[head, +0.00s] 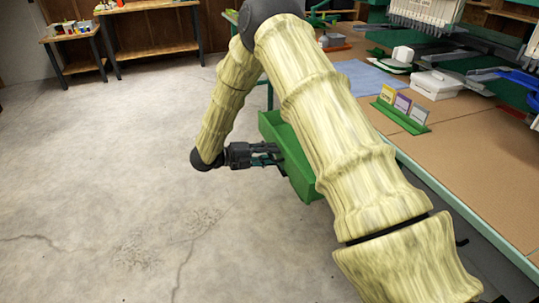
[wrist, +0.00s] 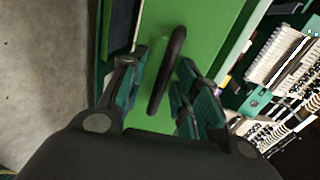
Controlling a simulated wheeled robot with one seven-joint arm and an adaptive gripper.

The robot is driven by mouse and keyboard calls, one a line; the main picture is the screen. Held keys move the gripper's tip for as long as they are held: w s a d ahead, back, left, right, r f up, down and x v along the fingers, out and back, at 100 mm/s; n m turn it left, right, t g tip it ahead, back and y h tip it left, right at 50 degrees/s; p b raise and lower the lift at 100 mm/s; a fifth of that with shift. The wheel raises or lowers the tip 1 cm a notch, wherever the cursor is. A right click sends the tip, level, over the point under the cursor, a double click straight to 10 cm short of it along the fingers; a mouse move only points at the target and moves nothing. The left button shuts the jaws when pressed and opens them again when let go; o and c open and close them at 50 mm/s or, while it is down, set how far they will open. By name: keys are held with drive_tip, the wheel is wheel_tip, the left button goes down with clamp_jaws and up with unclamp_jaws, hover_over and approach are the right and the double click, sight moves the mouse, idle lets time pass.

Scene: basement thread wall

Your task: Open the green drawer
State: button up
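The green drawer (head: 299,176) juts out from under the workbench in the head view, with part of its open inside showing. My arm hides its right part. In the wrist view the drawer's green front (wrist: 215,28) fills the middle, with a dark bar handle (wrist: 167,70) on it. My gripper (head: 277,156) is at the drawer's front. In the wrist view its two fingers (wrist: 164,80) stand apart on either side of the handle, with gaps visible. The gripper looks open and not clamped on the handle.
The workbench (head: 478,165) runs along the right, holding a green card holder (head: 400,114), a white box (head: 435,85) and a blue mat (head: 368,78). Wooden benches stand at the back left. The concrete floor (head: 100,190) on the left is clear.

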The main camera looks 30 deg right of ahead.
drive_tip(key=v, duration=1.2)
drive_tip(key=shift+f, duration=0.15)
